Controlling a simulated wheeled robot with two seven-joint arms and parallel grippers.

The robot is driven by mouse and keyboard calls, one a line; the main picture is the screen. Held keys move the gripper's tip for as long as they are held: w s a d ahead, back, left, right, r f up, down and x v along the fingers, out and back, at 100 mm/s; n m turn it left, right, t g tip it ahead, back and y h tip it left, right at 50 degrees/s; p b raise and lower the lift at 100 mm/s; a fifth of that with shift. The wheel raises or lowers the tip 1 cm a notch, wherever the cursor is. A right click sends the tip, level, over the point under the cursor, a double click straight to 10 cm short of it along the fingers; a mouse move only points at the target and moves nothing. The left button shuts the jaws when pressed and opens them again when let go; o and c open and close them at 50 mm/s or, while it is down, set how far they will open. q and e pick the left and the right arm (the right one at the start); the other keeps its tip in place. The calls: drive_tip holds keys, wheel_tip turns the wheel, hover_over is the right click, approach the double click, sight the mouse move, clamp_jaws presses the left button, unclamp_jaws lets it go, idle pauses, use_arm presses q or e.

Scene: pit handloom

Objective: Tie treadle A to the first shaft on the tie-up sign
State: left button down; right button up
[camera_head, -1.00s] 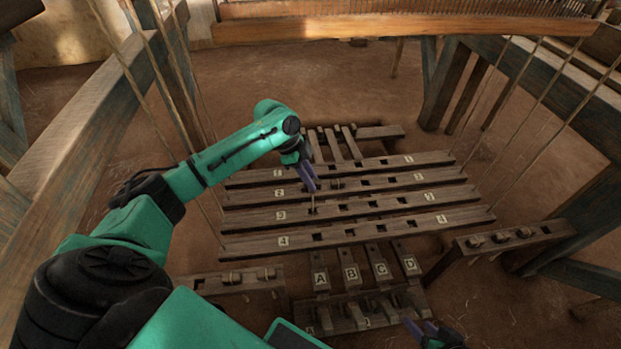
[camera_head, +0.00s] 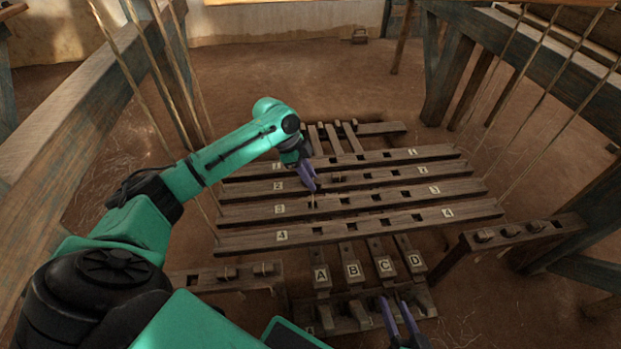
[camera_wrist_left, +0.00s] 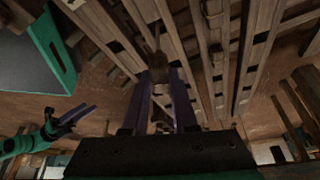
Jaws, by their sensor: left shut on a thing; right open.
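Treadle A (camera_head: 320,275) is the leftmost of the lettered treadles at the front, beside B (camera_head: 352,268), C (camera_head: 385,265) and D (camera_head: 414,262). Behind them lie crosswise slotted bars: bar 1 (camera_head: 378,159), bar 2 (camera_head: 376,178), bar 3 (camera_head: 410,198) and bar 4 (camera_head: 350,231). My left gripper (camera_head: 312,187) is over the left part of bars 2 and 3, shut on a small brownish piece (camera_wrist_left: 158,66). A thin pale cord shows below its tips. No tie-up sign is readable.
A low rack with pegs (camera_head: 226,275) stands at the left, another (camera_head: 522,234) at the right. Taut cords and the loom's side beams (camera_head: 85,130) flank the bars. Bare earth floor (camera_head: 290,85) lies behind.

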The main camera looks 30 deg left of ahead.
use_arm(q)
wheel_tip(320, 180, down, 4)
drive_tip(key=b, duration=0.5)
drive_tip(key=shift+f, duration=1.05)
use_arm(e)
wheel_tip(320, 180, down, 7)
drive_tip(key=t, duration=0.1)
use_arm(q)
drive_tip(key=shift+f+b, duration=0.35)
drive_tip(key=shift+f, duration=0.95)
use_arm(e)
drive_tip(key=shift+m+t, duration=0.3)
drive_tip(key=shift+t, duration=0.5)
drive_tip(key=shift+w+r, duration=1.5)
drive_tip(key=shift+r, duration=0.05)
use_arm(q)
drive_tip(key=c, duration=0.6)
unclamp_jaws()
drive_tip(key=shift+r, duration=0.1)
use_arm(e)
drive_tip(key=shift+r, duration=0.1)
